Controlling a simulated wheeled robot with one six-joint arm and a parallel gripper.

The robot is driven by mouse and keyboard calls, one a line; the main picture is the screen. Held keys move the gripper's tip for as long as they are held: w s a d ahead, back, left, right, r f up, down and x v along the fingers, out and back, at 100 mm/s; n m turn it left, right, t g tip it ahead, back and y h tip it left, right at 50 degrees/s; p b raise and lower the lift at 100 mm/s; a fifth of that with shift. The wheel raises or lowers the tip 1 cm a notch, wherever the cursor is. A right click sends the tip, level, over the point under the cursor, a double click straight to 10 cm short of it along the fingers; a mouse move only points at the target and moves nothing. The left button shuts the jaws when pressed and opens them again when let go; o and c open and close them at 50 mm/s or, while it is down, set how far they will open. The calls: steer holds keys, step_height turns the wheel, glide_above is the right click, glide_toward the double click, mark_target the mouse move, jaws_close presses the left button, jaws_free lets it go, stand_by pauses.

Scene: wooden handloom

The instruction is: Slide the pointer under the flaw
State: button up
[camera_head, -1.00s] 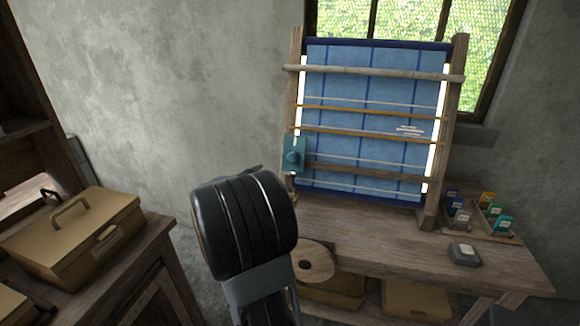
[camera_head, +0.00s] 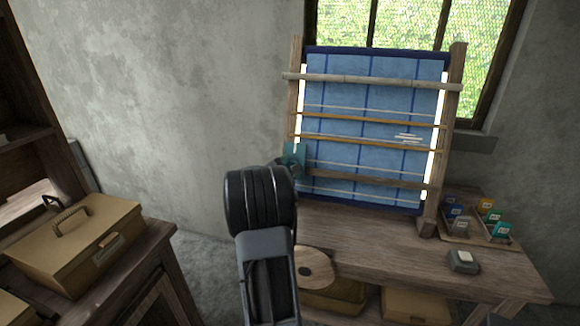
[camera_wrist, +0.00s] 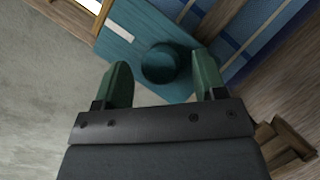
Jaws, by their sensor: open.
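The pointer is a teal plate (camera_head: 297,152) at the left end of a wooden rail (camera_head: 370,177) low on the loom. Its round knob (camera_wrist: 160,61) shows in the wrist view. The flaw, a patch of short white threads (camera_head: 407,138), lies on the right part of the blue cloth (camera_head: 345,100), above and well right of the pointer. My gripper (camera_wrist: 163,82) is open, its two green fingers on either side of the knob's near edge. Contact cannot be told. In the head view my arm hides most of the gripper and part of the pointer.
The loom stands on a wooden bench (camera_head: 385,238). A tray of colored cards (camera_head: 478,222) and a small grey box (camera_head: 462,261) sit at its right. A tan case (camera_head: 75,245) stands on a cabinet at the left.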

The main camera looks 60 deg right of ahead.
steer(key=shift+d, duration=0.25)
steer(key=shift+c, duration=0.3)
